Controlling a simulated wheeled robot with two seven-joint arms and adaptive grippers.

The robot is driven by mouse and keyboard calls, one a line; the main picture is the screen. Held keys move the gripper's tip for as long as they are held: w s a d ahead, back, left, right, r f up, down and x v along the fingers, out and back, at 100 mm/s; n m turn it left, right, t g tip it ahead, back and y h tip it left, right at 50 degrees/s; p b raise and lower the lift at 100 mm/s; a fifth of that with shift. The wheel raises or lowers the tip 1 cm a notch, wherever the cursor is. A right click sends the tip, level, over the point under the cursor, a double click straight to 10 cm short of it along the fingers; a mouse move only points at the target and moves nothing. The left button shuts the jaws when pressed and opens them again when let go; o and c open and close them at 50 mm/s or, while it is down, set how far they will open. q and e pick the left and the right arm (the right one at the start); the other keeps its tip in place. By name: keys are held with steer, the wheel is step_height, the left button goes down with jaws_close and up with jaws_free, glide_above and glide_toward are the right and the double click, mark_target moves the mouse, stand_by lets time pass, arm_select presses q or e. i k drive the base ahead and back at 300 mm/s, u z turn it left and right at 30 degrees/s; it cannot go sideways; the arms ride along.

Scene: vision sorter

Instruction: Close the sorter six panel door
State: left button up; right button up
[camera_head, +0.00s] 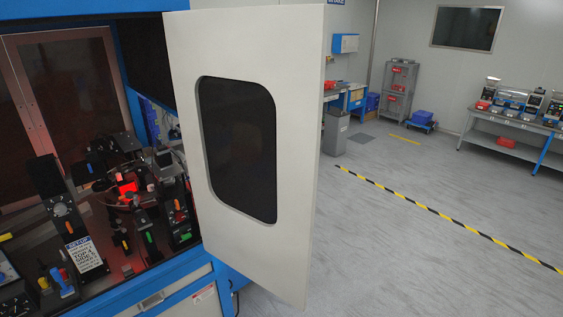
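The sorter door (298,160) is a white panel with a dark rounded window (238,148). It stands open, swung outward from the blue sorter frame (140,8) at the upper left. The sorter's inside is exposed to the left of the door, with dark fixtures and a red-lit part (127,187). The door hides part of the sorter's right side. Neither of my grippers shows in the head view, and I see nothing touching the door.
Grey floor (400,240) to the right of the door is open, crossed by a yellow-black stripe (445,217). A grey bin (335,132), a shelf rack (398,92) and a bench with devices (510,128) stand farther back.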

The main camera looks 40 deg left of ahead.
mark_target(249, 82)
steer(key=i, duration=1.95)
